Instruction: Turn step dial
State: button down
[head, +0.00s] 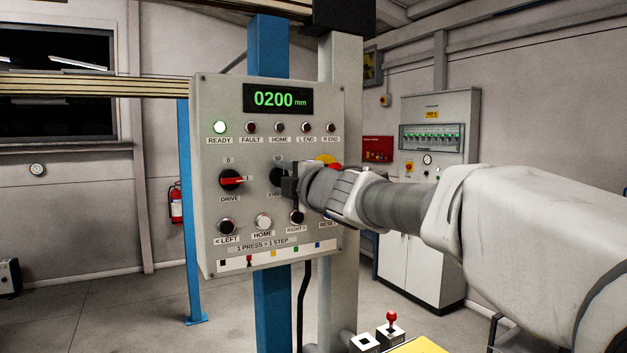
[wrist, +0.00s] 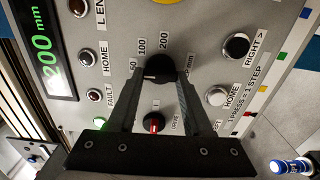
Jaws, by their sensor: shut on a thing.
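The step dial (head: 275,176) is a black round knob on the grey control panel, partly hidden by my gripper in the head view. In the wrist view the step dial (wrist: 159,66) sits between the fingertips, with the labels 50, 100 and 200 around it. A small pale mark shows on the knob, but I cannot tell surely which label it points to. My gripper (head: 287,184) is at the panel face, shut on the dial. In the wrist view the two fingers of my gripper (wrist: 160,77) lie along either side of the knob.
The panel (head: 215,120) has a display (head: 278,99) reading 0200 mm and a lit green READY lamp (head: 219,127). The red-pointer DRIVE switch (head: 231,180) is left of the dial, pointing to I. Push buttons, including HOME (head: 263,221), sit close below. The yellow-backed red button (head: 329,162) is close by.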

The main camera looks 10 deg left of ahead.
jog(key=shift+c, duration=1.6)
grip_release()
jog(key=v, duration=1.7)
jog(key=shift+s+d+p, duration=0.15)
jog(key=shift+d+p, duration=0.05)
jog(key=shift+p, duration=0.2)
